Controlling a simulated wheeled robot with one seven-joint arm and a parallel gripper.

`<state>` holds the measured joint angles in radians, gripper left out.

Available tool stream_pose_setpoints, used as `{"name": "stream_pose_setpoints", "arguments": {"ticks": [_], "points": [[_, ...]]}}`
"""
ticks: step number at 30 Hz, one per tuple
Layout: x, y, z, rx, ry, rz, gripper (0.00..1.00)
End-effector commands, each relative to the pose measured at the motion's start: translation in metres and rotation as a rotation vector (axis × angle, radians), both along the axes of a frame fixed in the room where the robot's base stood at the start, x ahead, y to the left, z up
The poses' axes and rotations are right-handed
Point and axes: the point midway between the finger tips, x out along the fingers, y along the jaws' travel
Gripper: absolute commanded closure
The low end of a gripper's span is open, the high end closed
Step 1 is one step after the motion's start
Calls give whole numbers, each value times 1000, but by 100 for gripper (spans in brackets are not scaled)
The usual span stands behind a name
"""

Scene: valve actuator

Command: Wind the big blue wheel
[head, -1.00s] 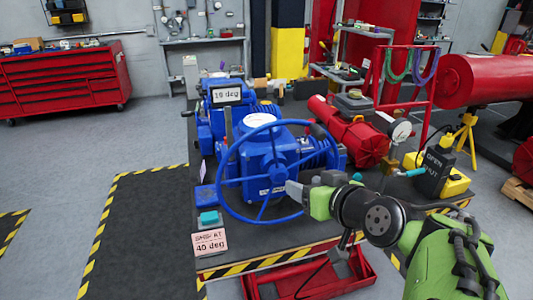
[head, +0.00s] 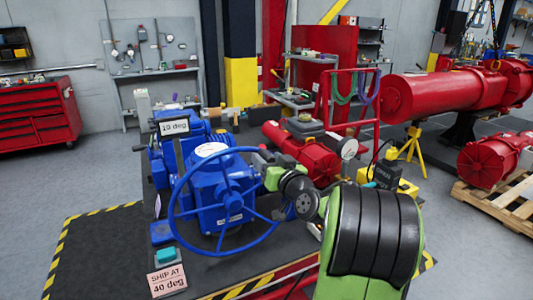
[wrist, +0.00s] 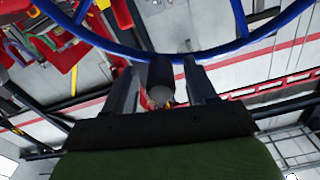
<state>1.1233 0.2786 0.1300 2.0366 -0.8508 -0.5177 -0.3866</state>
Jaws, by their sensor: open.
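The big blue wheel (head: 228,199) stands upright and tilted on the front of a blue valve actuator (head: 210,179). Its rim (wrist: 230,48) crosses the top of the wrist view. My gripper (head: 260,162) is at the wheel's upper right rim. In the wrist view my gripper (wrist: 161,66) is open, with one finger on each side of a dark cylindrical knob (wrist: 160,80) by the rim. I cannot tell whether the fingers touch it. In the head view the knob is hidden behind my gripper. A display (head: 174,127) seems to read 19 deg. A card (head: 167,280) says SHIP AT 40 deg.
The actuator sits on a dark bench with striped edges. A red cylinder (head: 306,152) with a gauge (head: 349,148) lies behind my gripper. A yellow and black box (head: 390,175) stands at the right. Open floor lies to the left.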

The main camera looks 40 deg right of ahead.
Motion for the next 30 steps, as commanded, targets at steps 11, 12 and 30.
{"name": "stream_pose_setpoints", "arguments": {"ticks": [11, 12, 30], "points": [[12, -3, -1, 1, 1, 0, 44], [12, -3, -1, 1, 1, 0, 50], [12, -3, -1, 1, 3, 1, 100]]}}
